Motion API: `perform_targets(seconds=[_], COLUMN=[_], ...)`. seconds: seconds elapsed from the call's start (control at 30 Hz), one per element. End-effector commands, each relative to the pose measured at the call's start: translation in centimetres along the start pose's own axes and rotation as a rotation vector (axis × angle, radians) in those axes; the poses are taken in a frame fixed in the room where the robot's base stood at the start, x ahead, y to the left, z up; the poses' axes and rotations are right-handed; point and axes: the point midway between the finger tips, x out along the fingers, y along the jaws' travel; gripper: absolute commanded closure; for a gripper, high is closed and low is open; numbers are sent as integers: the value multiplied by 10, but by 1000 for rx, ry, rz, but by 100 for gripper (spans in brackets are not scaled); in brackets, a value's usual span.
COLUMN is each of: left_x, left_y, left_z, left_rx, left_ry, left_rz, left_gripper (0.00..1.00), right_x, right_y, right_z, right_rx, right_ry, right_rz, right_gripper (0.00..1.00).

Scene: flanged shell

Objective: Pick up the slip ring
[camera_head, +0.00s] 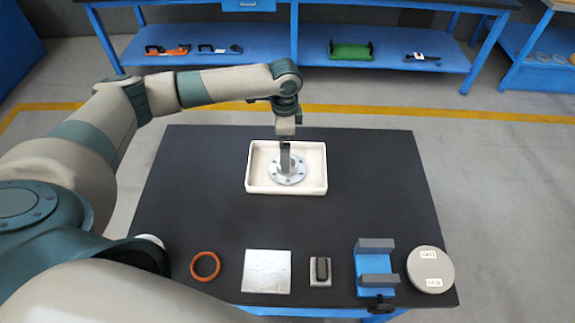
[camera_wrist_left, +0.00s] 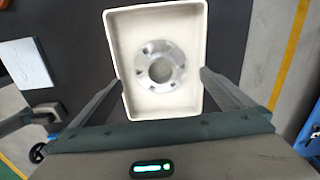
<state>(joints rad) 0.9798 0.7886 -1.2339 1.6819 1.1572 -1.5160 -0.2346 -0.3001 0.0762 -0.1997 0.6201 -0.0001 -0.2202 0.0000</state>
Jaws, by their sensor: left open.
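A silver flanged metal ring (camera_head: 288,173) with several bolt holes and a round centre hole lies in a cream tray (camera_head: 254,186). It also shows in the wrist view (camera_wrist_left: 147,77), flat on the tray floor. An orange ring (camera_head: 205,266) lies on the black table at the front left. My left gripper (camera_head: 286,160) points down over the tray, above the metal ring, and hides part of it. In the wrist view the gripper (camera_wrist_left: 160,80) is open, its two fingers apart on either side of the tray's picture, with nothing between them. My right gripper is not in view.
Along the table's (camera_head: 205,205) front stand a pale square plate (camera_head: 266,271), a small block with a dark top (camera_head: 320,270), a blue fixture with grey bars (camera_head: 374,262) and a grey disc (camera_head: 430,270). The table is clear on both sides of the tray.

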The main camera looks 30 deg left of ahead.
Motion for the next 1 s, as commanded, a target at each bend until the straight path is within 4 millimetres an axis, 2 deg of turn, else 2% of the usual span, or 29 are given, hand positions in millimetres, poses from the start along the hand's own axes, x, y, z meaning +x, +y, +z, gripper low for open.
perform_targets(seconds=[0.1,0.23,0.6,0.77,1.0], left_x=[15,25,28,34,63], left_y=[1,0,0,0,1], left_z=[0,0,0,-2,-7], left_rx=[-1,1,1,-1,-2], left_ry=[-2,-1,0,-1,-3], left_rz=[2,0,0,2,2], left_gripper=[0,0,0,0,0], right_x=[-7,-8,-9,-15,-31], right_y=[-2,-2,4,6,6], right_z=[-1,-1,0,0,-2], right_rx=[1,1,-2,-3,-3], right_ry=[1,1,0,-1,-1], right_rz=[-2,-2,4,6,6], right_gripper=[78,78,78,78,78])
